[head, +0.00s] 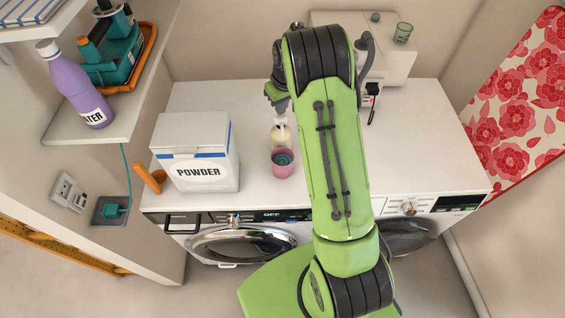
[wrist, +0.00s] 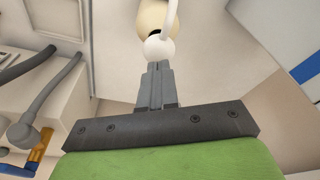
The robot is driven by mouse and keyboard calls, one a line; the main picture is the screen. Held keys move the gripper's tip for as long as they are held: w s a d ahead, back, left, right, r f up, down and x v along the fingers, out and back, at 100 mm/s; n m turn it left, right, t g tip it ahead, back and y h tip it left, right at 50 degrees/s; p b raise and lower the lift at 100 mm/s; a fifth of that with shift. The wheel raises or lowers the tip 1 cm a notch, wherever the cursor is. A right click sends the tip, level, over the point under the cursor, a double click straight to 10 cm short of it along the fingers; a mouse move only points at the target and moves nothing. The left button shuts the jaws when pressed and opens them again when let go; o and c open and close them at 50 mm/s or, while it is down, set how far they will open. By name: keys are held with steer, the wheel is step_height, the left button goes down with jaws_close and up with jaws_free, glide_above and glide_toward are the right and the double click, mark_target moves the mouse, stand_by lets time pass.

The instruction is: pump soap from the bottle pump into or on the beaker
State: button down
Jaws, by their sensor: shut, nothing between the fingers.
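The soap bottle (head: 280,136) is cream coloured with a white pump top and stands on the white worktop. The pink beaker (head: 282,170) stands just in front of it, with a dark teal inside. My gripper (head: 281,108) is above the bottle, partly hidden by my green arm. In the wrist view my gripper (wrist: 158,66) is shut and empty. Its fingertips are at the round white pump head (wrist: 159,47), with the cream bottle (wrist: 155,15) beyond. I cannot tell whether the fingertips touch the pump head.
A white powder box (head: 208,150) stands left of the beaker, and an orange-brown object (head: 151,177) lies at its left. A black-handled tool (head: 372,103) lies right of my arm. A shelf (head: 122,122) with a purple water bottle (head: 75,88) is at left. The worktop's front edge is near the beaker.

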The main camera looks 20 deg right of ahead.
steer(key=shift+f, duration=0.15)
steer(key=shift+f+b, duration=1.15)
steer(key=shift+f, duration=0.15)
steer(key=shift+r, duration=0.15)
steer(key=shift+r+p, duration=1)
steer(key=shift+r, duration=0.3)
steer(key=shift+f, duration=0.2)
steer(key=shift+f+b, duration=1.1)
steer(key=shift+f, duration=0.1)
steer(key=shift+r, duration=0.1)
steer(key=shift+r+p, duration=0.95)
steer(key=shift+r, duration=0.35)
